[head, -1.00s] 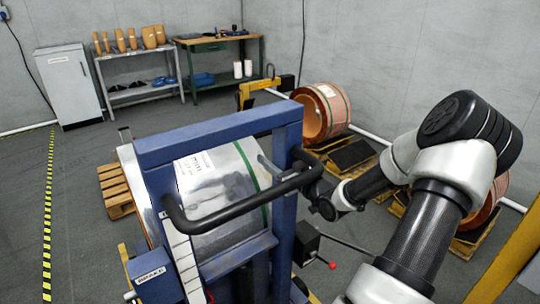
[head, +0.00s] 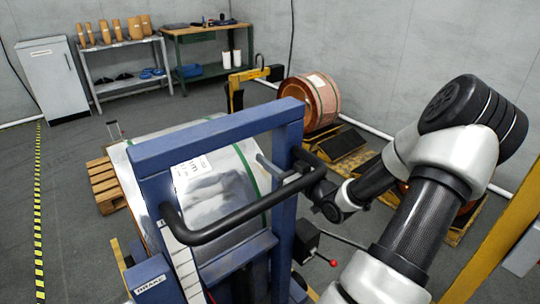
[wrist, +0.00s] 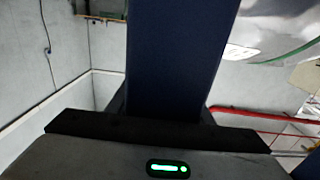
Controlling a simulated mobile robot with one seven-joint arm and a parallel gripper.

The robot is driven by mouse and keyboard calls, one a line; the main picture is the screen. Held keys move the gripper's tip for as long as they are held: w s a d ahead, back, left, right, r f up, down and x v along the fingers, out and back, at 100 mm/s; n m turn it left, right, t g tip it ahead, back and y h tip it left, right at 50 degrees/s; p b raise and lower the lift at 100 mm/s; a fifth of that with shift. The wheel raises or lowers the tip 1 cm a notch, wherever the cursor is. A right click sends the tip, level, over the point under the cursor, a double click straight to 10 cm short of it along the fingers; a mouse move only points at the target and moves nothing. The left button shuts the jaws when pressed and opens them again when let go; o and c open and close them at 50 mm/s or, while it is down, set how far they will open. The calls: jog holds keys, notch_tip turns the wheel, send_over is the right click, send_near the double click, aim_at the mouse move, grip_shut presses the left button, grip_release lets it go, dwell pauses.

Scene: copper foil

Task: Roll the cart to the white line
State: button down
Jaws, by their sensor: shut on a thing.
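The cart (head: 215,140) has a blue frame and stands right in front of me in the head view. It carries a large shiny roll (head: 215,180) with a green band and a printed label. A black push handle (head: 240,210) sticks out toward me from the frame. My gripper (head: 308,168) is shut on the right end of this handle, beside the right blue post; the fingertips are partly hidden. In the wrist view, a dark blue post (wrist: 180,55) fills the middle, above my gripper's dark body. I cannot make out a white line on the floor.
A yellow-black floor stripe (head: 38,220) runs along the left. A wooden pallet (head: 104,185) lies left of the cart. Copper rolls (head: 308,102) on pallets stand at the right wall. A cabinet (head: 53,80), shelf (head: 125,85) and bench (head: 200,33) line the back.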

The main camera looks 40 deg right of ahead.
jog(key=shift+s+d+p, duration=0.15)
jog(key=shift+s+p, duration=0.15)
jog(key=shift+s, duration=2.4)
jog(key=shift+s+f, duration=0.2)
jog(key=shift+s, duration=0.6)
jog(key=shift+s+p, duration=0.1)
jog(key=shift+p, duration=0.2)
jog(key=p, duration=0.2)
send_near(287, 168)
jog(key=shift+d+f, duration=1.1)
jog(key=shift+d, duration=0.15)
jog(key=s, duration=0.8)
jog(key=shift+s+p, duration=0.2)
jog(key=shift+p, duration=0.25)
